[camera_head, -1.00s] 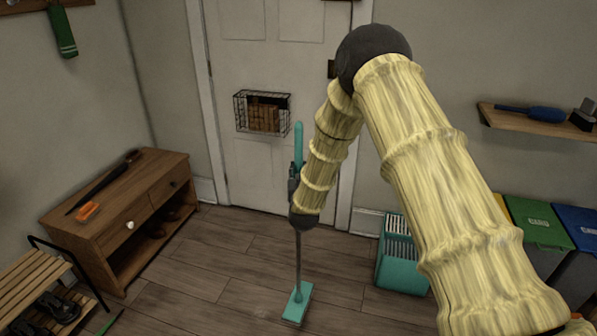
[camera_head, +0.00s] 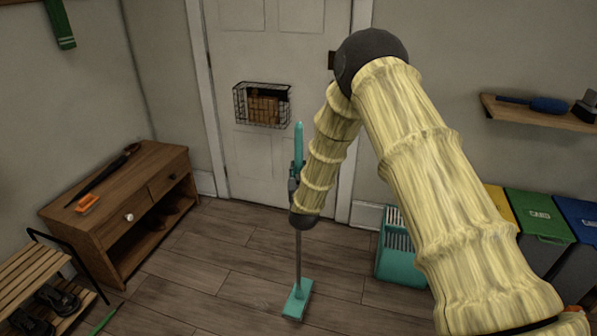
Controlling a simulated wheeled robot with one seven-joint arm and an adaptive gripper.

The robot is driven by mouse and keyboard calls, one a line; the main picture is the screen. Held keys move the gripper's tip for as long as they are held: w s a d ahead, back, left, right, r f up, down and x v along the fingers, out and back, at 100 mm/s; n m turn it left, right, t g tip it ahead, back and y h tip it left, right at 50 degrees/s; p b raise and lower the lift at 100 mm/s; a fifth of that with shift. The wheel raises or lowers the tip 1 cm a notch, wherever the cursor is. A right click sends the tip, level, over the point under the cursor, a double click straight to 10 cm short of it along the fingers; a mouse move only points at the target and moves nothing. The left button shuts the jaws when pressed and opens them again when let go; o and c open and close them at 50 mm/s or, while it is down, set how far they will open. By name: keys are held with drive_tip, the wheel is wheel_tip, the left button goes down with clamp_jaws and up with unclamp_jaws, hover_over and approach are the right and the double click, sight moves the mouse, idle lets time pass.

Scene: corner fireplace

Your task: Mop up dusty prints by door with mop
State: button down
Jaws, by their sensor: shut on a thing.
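The mop has a teal handle (camera_head: 299,145), a thin grey shaft and a flat teal head (camera_head: 297,300). It stands nearly upright in front of the white door (camera_head: 262,165), its head at the wooden floor. My gripper (camera_head: 294,182) is shut on the mop's handle, partly hidden behind my arm's end. I cannot make out dusty prints on the floor planks; my arm hides part of the floor at the right.
A wire basket (camera_head: 262,105) hangs on the door. A teal bucket (camera_head: 401,262) stands right of the mop. Coloured bins (camera_head: 540,229) stand farther right. A wooden cabinet (camera_head: 105,235) and slatted shoe bench (camera_head: 30,275) stand left.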

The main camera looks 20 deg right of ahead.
drive_tip(key=shift+f, duration=0.1)
idle(0.7)
wheel_tip(320, 180, down, 9)
drive_tip(key=b, duration=0.6)
drive_tip(key=shift+f, duration=0.2)
idle(0.7)
drive_tip(key=shift+f+b, duration=0.45)
drive_tip(key=shift+f, duration=0.15)
idle(1.0)
drive_tip(key=shift+a, duration=0.1)
